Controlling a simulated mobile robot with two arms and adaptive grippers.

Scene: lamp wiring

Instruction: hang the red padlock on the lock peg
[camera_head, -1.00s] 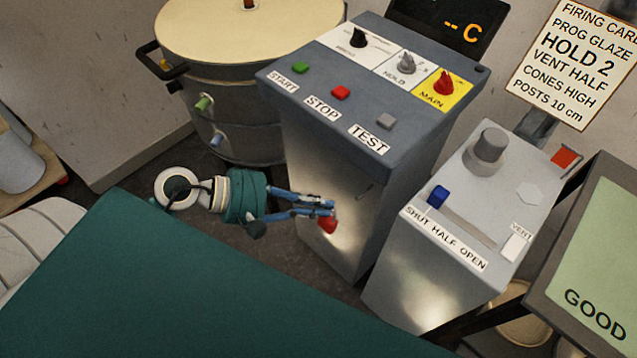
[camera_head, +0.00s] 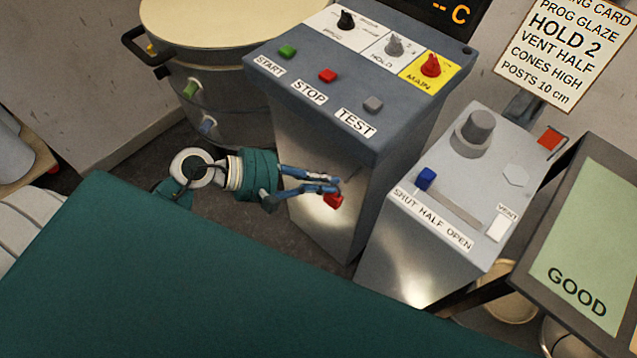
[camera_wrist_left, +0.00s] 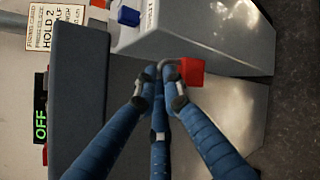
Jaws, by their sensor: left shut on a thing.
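My left gripper (camera_head: 333,186) is shut in front of the lower front face of the grey control box (camera_head: 312,165). The red padlock (camera_head: 333,201) is at its fingertips, mostly below them. In the left wrist view the padlock (camera_wrist_left: 188,72) sits just beyond the closed fingers (camera_wrist_left: 164,84), with a grey shackle-like piece beside it at the tips. The lock peg is not clear now; the fingertips are close to where it stuck out of the box front, and I cannot tell whether the shackle touches it. My right gripper is not in view.
A lower grey vent box (camera_head: 445,190) with a knob and blue slider stands to the right. A round kiln (camera_head: 225,110) stands behind on the left. The screen reading GOOD (camera_head: 590,240) is at the far right. A wall card (camera_head: 548,50) hangs behind.

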